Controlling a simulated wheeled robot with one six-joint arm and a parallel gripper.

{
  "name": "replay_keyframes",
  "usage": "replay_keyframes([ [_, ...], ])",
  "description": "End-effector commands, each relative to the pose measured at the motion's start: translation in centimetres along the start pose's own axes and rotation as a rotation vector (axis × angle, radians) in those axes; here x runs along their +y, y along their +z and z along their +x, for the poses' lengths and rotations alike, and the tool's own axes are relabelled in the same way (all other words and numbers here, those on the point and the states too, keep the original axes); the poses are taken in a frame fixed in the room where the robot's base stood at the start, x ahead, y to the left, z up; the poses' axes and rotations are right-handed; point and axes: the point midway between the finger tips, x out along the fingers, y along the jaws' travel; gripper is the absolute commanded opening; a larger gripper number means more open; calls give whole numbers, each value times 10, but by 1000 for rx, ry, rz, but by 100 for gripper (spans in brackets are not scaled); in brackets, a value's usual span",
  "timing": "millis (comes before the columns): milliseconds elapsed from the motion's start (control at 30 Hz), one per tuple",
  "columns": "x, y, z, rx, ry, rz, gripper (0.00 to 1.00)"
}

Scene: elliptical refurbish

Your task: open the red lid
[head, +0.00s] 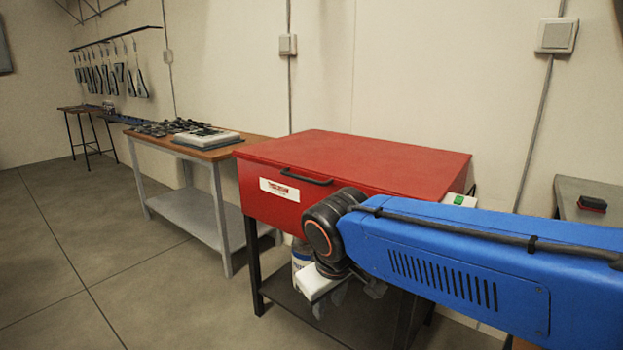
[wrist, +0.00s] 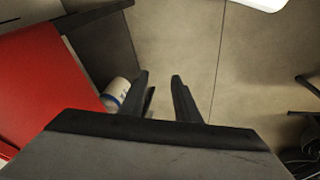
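The red lid (head: 370,155) is closed on a box-like unit on dark legs, in the middle of the head view. Its black bar handle (head: 306,177) is on the front face, beside a white label (head: 280,190). My gripper (head: 330,302) is low in front of the unit, below the handle and apart from it, partly hidden by my wrist. In the wrist view my gripper (wrist: 160,78) shows two dark fingers spread apart with nothing between them. Red surface (wrist: 45,85) of the unit fills the left of that view; the handle cannot be made out there.
A wooden-topped table (head: 235,150) with dark parts and a white device stands left of the unit. A white and blue container (wrist: 116,94) is under the unit. A grey surface (head: 590,190) with a black and red object is at right. Floor (head: 110,230) at front left is clear.

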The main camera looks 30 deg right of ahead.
Motion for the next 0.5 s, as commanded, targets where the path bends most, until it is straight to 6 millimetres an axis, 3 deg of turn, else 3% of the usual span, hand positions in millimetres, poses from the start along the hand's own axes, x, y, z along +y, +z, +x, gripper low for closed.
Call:
replay_keyframes([
  [267,47,-70,-5,-134,288,-148,29],
  [500,72,-151,-18,-173,566,-253,29],
])
